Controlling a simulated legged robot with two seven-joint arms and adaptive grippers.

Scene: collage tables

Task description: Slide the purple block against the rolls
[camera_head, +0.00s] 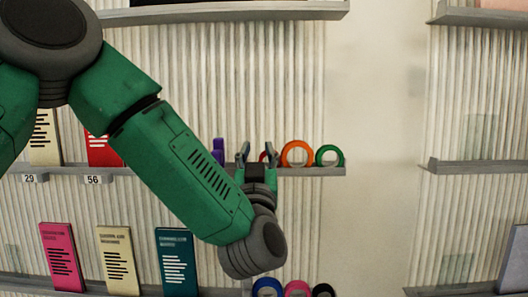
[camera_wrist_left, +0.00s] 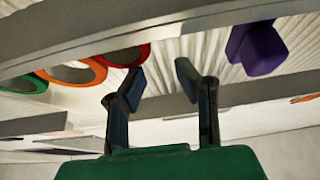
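The purple block (camera_head: 218,152) stands on the middle shelf (camera_head: 312,171), left of the rolls. It also shows at the upper right of the wrist view (camera_wrist_left: 260,50). The rolls are a red one (camera_wrist_left: 124,57), an orange one (camera_head: 297,153) and a green one (camera_head: 329,155), standing in a row. The red one is mostly hidden behind my gripper in the head view. My left gripper (camera_head: 257,156) is open and empty in front of the shelf, between the block and the orange roll. Its two fingers (camera_wrist_left: 160,78) stand apart in the wrist view. My right gripper is not in view.
A red booklet (camera_head: 103,150) and a cream one (camera_head: 45,138) stand further left on the shelf. Below are pink, cream and teal booklets (camera_head: 176,262) and more rolls (camera_head: 297,288). A shelf (camera_head: 230,13) runs above.

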